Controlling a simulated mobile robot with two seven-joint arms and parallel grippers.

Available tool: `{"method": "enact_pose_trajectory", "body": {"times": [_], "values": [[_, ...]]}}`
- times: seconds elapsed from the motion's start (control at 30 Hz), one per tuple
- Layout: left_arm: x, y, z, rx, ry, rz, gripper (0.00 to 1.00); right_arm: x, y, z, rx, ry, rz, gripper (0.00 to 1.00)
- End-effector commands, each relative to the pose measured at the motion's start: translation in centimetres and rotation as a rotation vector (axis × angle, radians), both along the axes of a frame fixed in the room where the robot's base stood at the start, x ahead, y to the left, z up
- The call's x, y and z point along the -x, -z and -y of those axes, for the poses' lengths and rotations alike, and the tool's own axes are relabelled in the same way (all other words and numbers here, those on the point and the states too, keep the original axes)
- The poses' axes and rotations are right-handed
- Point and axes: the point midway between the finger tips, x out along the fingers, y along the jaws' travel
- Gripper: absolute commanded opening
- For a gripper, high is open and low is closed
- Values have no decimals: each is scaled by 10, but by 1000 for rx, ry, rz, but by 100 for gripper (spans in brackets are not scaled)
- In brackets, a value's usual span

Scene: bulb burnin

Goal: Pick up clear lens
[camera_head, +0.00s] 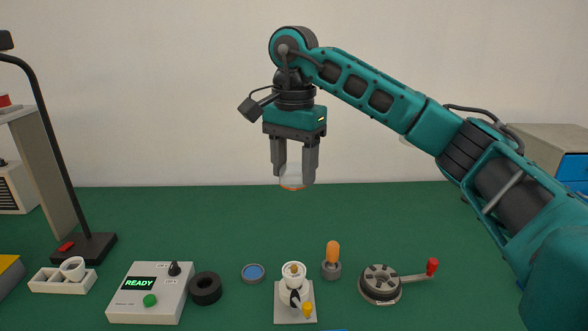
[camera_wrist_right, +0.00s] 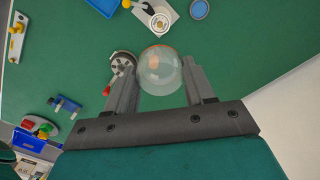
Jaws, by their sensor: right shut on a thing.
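The clear lens (camera_head: 294,180) is a see-through dome with an orange rim at its lower edge. My right gripper (camera_head: 295,174) is shut on it and holds it well above the green table. In the right wrist view the lens (camera_wrist_right: 161,72) sits between the two grey fingers of the gripper (camera_wrist_right: 160,85), touching both. The orange rim points away from the wrist. My left gripper is not in view.
On the table (camera_head: 230,222) stand a grey READY box (camera_head: 148,293), a black ring (camera_head: 206,289), a blue disc (camera_head: 253,273), a white socket stand (camera_head: 294,288), an orange bulb-shaped piece (camera_head: 333,252) and a crank wheel (camera_head: 381,284). A black lamp (camera_head: 86,247) is left. The table's back is clear.

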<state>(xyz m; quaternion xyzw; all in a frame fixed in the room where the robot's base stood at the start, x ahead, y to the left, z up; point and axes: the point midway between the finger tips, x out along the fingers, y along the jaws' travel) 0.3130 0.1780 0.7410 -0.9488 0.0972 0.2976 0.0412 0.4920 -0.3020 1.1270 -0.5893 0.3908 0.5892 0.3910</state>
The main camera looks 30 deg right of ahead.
Motion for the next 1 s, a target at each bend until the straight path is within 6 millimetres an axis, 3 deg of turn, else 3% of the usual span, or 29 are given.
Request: {"method": "enact_pose_trajectory", "body": {"times": [0.33,0.53,1.0], "values": [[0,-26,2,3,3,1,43,0,-23,0,0,-1,0,26],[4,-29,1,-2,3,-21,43,0,-34,0,0,-1,0,26],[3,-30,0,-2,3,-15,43,0,-34,0,0,-1,0,26]]}}
